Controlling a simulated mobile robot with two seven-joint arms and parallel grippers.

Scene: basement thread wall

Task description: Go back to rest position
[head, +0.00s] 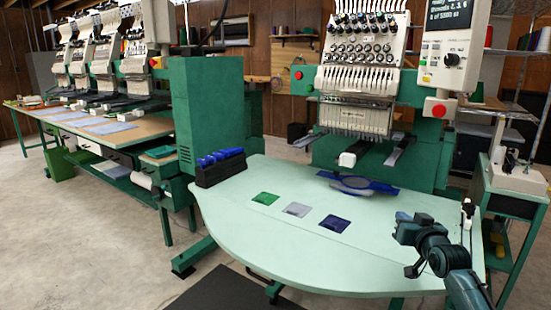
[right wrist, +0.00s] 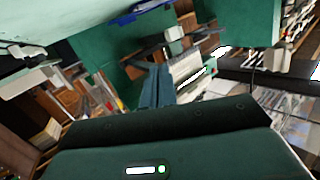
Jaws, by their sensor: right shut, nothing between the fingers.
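My right arm comes in from the bottom right of the head view. My right gripper (head: 406,229) is above the right part of the pale green table (head: 240,210) of the embroidery machine. In the right wrist view the two fingers (right wrist: 156,87) are together, with nothing between them. My left gripper is not in view.
The embroidery machine (head: 360,75) stands behind the table. Green (head: 265,198), grey (head: 296,209) and dark blue (head: 334,223) patches lie mid-table. Blue spools (head: 220,157) sit in a black holder at the left. A side cart (head: 515,185) stands right.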

